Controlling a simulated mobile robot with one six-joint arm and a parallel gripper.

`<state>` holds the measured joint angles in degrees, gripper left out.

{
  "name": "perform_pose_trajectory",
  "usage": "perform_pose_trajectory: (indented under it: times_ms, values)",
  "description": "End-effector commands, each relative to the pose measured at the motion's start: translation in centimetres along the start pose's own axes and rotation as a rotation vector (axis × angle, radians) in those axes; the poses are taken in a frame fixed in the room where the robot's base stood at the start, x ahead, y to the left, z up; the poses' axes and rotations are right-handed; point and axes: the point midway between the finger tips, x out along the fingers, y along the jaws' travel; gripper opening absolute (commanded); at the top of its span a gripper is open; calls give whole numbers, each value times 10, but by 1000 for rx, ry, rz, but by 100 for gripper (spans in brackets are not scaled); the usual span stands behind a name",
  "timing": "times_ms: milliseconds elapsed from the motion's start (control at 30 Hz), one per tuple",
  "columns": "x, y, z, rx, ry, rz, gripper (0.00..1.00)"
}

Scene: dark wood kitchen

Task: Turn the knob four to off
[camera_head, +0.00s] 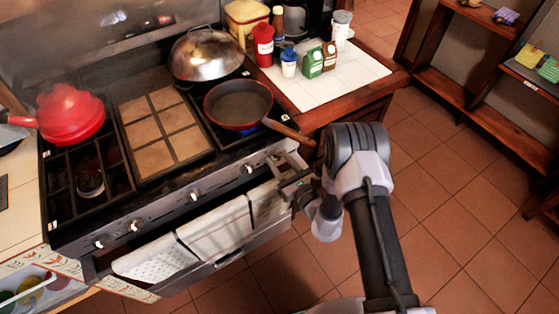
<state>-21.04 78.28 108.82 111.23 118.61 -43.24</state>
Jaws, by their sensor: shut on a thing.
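The stove's front panel carries a row of round knobs, with one near the left end (101,241), one beside it (136,225), one in the middle (194,195) and one further right (247,168). No numbers on them can be read. My gripper (278,163) reaches in from the right to the right end of this panel. Its jaws are closed on what appears to be the rightmost knob. The jaws hide that knob, so its angle cannot be told.
A red-rimmed pan (238,104) sits above the gripper, its wooden handle (289,131) sticking out close to my wrist. Towels (215,230) hang on the oven rail below. A domed lid (206,55) and red kettle (70,114) stand on the stove. Tiled floor lies open at right.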

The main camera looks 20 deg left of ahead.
Motion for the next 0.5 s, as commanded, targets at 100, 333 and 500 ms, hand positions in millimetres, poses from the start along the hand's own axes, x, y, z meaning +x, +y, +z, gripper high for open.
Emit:
perform_pose_trajectory:
  times_ms: [100,333,500]
  values:
    - [0,0,0,22,1,0,1]
    - [0,0,-1,147,1,0,1]
    - [0,-1,-1,291,1,0,1]
